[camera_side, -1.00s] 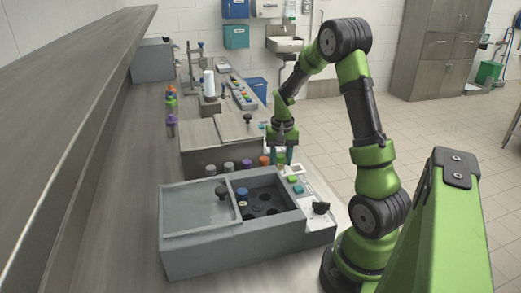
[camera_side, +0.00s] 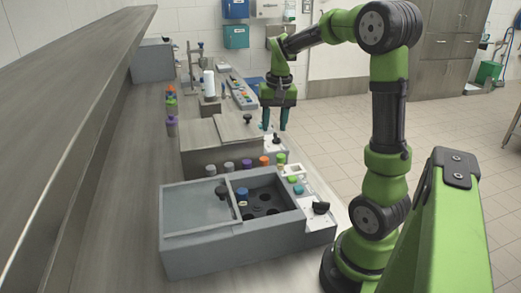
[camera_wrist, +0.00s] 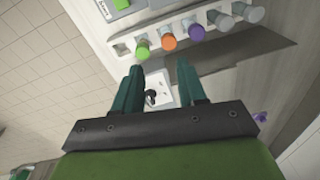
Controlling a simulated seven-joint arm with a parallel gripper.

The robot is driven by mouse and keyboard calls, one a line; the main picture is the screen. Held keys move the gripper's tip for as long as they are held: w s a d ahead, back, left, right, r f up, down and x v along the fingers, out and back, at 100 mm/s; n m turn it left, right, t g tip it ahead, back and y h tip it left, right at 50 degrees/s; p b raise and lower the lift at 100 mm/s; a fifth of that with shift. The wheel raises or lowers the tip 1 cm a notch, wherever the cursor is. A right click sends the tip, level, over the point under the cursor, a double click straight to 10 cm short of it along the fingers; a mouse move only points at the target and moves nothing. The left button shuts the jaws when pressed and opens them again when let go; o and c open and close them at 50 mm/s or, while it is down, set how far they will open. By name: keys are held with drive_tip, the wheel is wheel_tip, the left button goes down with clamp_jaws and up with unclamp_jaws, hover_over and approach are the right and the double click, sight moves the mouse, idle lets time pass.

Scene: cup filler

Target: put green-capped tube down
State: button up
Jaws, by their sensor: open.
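The green-capped tube (camera_side: 281,158) stands in a row of capped tubes along the back edge of the grey machine. Its round green cap shows in the wrist view (camera_wrist: 142,48), at the left end of the tubes beside an orange cap (camera_wrist: 168,42). The tube's body is mostly hidden in its slot. My gripper (camera_side: 275,128) is raised above and behind the tube, pointing down, with its two teal fingers apart and nothing between them. The wrist view shows the fingers (camera_wrist: 159,70) apart, with the green cap beyond them, not touched.
Orange, purple (camera_side: 246,163) and grey (camera_side: 229,166) caps continue the row leftward. The grey machine (camera_side: 195,259) has an open well with a blue-capped tube (camera_side: 242,194) and a black-knobbed lid. A closed box (camera_side: 205,150) stands behind. An empty slot (camera_wrist: 121,48) adjoins the green cap.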

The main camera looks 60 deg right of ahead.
drive_tip(key=s+a+r+n+t+y, duration=0.1)
drive_tip(key=s+a+r+n+t, duration=0.1)
drive_tip(key=a, duration=1)
drive_tip(key=s+a+r+n+t+y, duration=0.1)
drive_tip(key=s+a+n+t, duration=0.3)
drive_tip(key=a, duration=0.8)
drive_tip(key=shift+s+r+n, duration=0.3)
drive_tip(key=shift+s+r, duration=0.3)
drive_tip(key=shift+s, duration=0.45)
